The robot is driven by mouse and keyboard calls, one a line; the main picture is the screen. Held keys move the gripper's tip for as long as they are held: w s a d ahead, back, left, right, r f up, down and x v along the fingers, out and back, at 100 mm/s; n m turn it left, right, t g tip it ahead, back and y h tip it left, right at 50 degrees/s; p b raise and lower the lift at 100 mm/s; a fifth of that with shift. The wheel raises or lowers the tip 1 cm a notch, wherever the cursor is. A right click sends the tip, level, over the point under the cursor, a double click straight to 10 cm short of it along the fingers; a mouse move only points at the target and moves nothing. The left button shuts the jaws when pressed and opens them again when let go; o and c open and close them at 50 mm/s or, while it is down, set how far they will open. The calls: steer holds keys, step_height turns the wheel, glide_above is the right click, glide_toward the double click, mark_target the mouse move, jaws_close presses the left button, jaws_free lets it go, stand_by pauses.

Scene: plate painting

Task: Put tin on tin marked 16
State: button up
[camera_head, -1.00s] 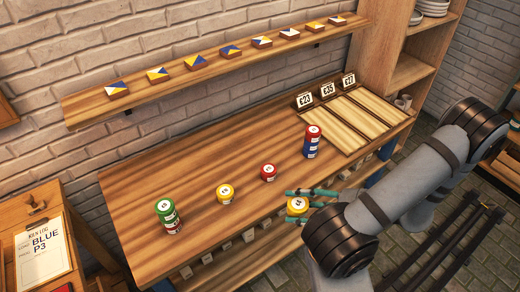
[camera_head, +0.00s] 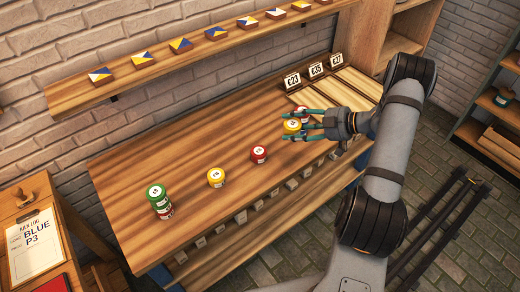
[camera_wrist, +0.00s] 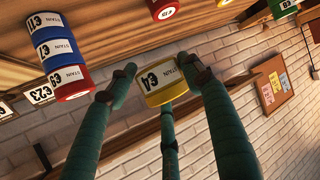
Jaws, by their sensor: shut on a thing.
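My gripper (camera_head: 307,124) is shut on a yellow tin (camera_head: 291,126) with a white label, held above the table near the stack. In the wrist view the yellow tin (camera_wrist: 167,80) sits between the fingers and its label seems to read 4. A stack with a red tin (camera_wrist: 68,82) on top and blue below is left of the fingers there. Other tins on the table are a yellow one (camera_head: 216,177), a red one (camera_head: 259,154) and a green one (camera_head: 156,193) stacked on red. I cannot read a 16 on any tin.
The wooden table (camera_head: 190,150) is clear between the tins. Price cards (camera_head: 316,70) and pale panels (camera_head: 355,82) are at its right end. A shelf (camera_head: 180,65) with painted tiles runs along the brick wall. A clipboard (camera_head: 35,245) is at the lower left.

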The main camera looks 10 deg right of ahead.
steer(key=shift+w+d+r+m+t+h, duration=0.15)
steer(key=shift+w+d+r+m+t, duration=0.15)
steer(key=shift+w, duration=0.15)
steer(key=shift+w+d+r+m+t+h, duration=0.15)
steer(key=shift+w+d+r+m+t, duration=0.15)
steer(key=shift+w, duration=0.1)
steer(key=shift+w+r+m+t+h, duration=0.2)
steer(key=shift+w+m+t+h, duration=0.1)
steer(key=shift+m+h, duration=0.2)
steer(key=shift+d, duration=0.1)
steer(key=p, duration=0.1)
glide_above(260, 150)
step_height(260, 150, down, 7)
steer(key=shift+w+d, duration=0.1)
steer(key=shift+d, duration=0.05)
step_height(260, 150, down, 3)
steer(key=shift+r+p, duration=0.2)
steer(key=shift+p, duration=0.15)
steer(key=shift+f+p, duration=0.4)
steer(key=shift+f, duration=0.1)
